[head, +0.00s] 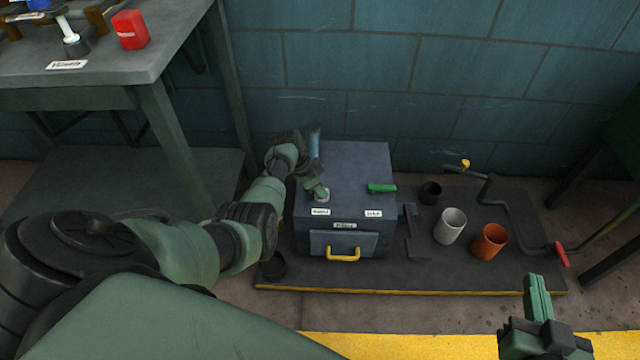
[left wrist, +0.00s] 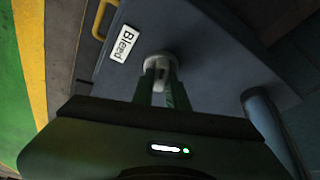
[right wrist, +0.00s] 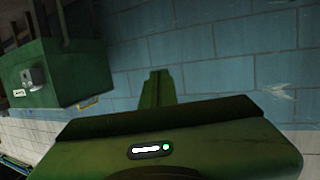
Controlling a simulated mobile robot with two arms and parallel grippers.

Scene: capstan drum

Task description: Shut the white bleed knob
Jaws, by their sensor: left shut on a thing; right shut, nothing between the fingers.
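The white bleed knob (left wrist: 158,62) sits on top of the grey-blue box, beside a label reading "Bleed" (left wrist: 124,43). My left gripper (left wrist: 160,84) is shut on the knob, one finger on each side. In the head view the knob (head: 322,195) shows under my left gripper (head: 318,188), which partly hides it. My right gripper (head: 537,282) is shut and empty, low at the right of the head view, well away from the box. In the right wrist view its fingers (right wrist: 157,78) are together in front of the wall.
The grey-blue box (head: 358,170) also carries a green lever (head: 382,188) and a yellow drawer handle (head: 343,254). White (head: 450,226) and orange (head: 489,241) cups stand right of it on the dark platform, near a red-handled crank (head: 561,254). A bench (head: 100,60) stands at left.

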